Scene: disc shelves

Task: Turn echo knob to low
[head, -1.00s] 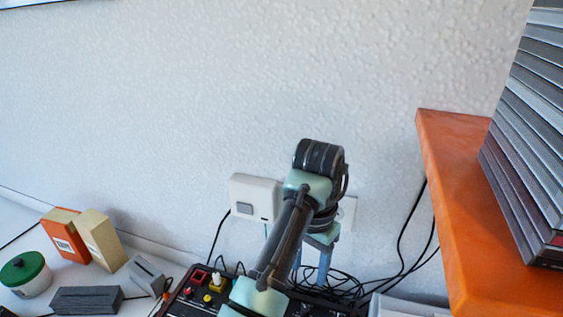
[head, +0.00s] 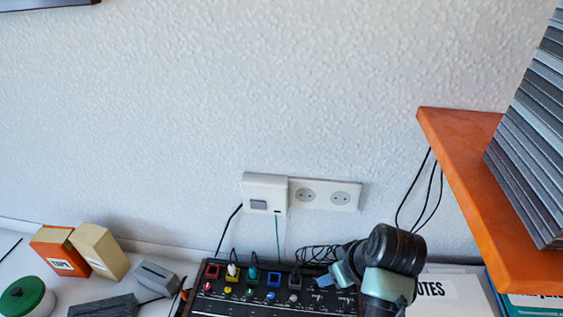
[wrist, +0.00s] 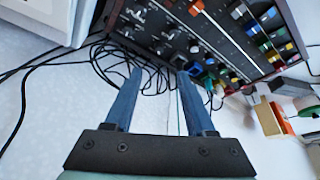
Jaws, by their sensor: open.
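A black mixer panel (head: 240,303) lies at the bottom of the head view, with coloured jacks, small coloured knobs and fine white print. It also fills the top of the wrist view (wrist: 222,44), at a slant. No echo label is readable, so I cannot tell which knob is the echo knob. My gripper (wrist: 160,74) is open and empty, its two blue fingers apart and pointing at the panel's edge by the dark knobs (wrist: 155,47). In the head view my arm covers the panel's right end, and only a bit of blue finger shows.
Black cables (wrist: 75,85) run loosely behind the panel. White wall sockets (head: 325,194) and a plugged adapter (head: 265,190) are above it. An orange shelf (head: 470,160) with stacked discs (head: 530,130) juts out at right. Boxes (head: 62,250) and a green-lidded jar (head: 22,296) stand left.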

